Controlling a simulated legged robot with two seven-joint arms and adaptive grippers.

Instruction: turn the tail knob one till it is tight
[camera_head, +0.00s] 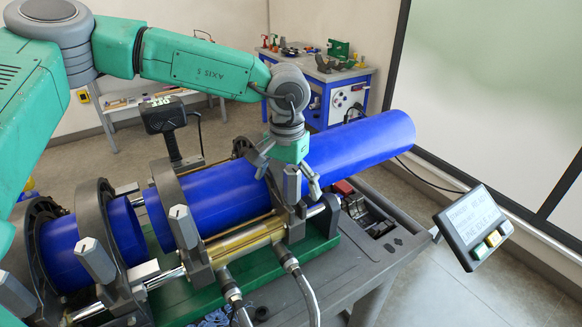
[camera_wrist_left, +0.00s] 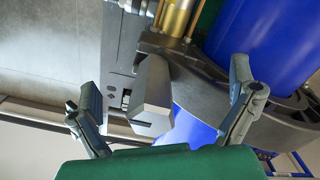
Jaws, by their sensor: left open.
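The tail knob (camera_head: 292,184), a grey tapered block, stands on the clamp at the right end of the pipe cart. My left gripper (camera_head: 287,170) is just above it, pointing down, with its fingers spread. In the left wrist view the knob (camera_wrist_left: 152,92) lies between the two open fingers of the left gripper (camera_wrist_left: 163,88), with clear gaps on both sides. No contact shows. Similar grey knobs (camera_head: 184,227) (camera_head: 95,260) stand on the other clamps to the left. My right gripper is not in view.
Blue pipes (camera_head: 365,143) lie in the dark ring clamps (camera_head: 180,190) of the cart. Hoses (camera_head: 290,262) rise at the front. A control panel (camera_head: 474,226) stands at the right. A blue workbench (camera_head: 330,92) is at the back.

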